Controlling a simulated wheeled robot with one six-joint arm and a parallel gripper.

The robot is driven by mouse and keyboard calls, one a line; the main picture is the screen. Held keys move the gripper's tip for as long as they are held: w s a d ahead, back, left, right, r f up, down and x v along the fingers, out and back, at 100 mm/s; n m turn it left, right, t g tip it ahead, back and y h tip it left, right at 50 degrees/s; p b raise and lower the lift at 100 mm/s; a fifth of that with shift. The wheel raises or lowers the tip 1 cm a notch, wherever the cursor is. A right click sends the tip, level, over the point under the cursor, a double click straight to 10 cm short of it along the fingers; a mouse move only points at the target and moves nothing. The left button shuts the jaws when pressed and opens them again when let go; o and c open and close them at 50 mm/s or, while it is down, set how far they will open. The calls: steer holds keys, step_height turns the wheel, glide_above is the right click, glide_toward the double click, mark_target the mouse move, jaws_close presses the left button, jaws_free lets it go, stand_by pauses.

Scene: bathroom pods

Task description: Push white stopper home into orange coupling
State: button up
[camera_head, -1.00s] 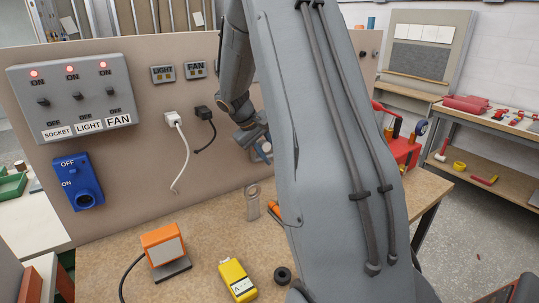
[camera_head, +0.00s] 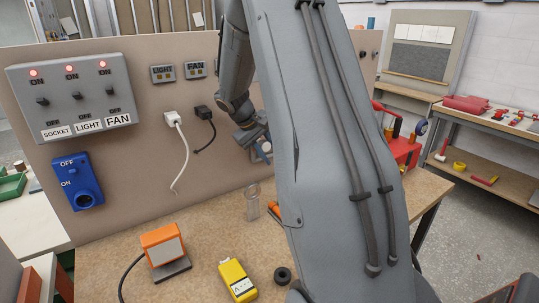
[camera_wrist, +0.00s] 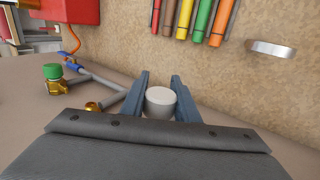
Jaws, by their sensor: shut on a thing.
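The white stopper (camera_wrist: 160,97) sits between the two blue-grey fingers of my gripper (camera_wrist: 161,95) in the wrist view, its pale round top facing the camera. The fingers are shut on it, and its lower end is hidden. I cannot make out the orange coupling for certain. Brass-coloured fittings (camera_wrist: 93,107) on grey pipework lie left of the fingers in the wrist view, apart from the stopper.
In the wrist view, several coloured tubes (camera_wrist: 200,20) line the back board and a green-topped valve (camera_wrist: 54,78) stands at left. In the head view, an orange box (camera_head: 163,243), a yellow meter (camera_head: 238,281) and a black ring (camera_head: 282,275) lie on the bench.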

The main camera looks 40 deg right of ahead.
steer(key=shift+w+d+b, duration=0.1)
steer(key=shift+w+b, duration=0.25)
steer(key=shift+w, duration=1.35)
steer(key=o, duration=1.1)
steer(key=shift+r, duration=0.1)
steer(key=shift+b+v, duration=1.1)
steer(key=shift+v, duration=2.75)
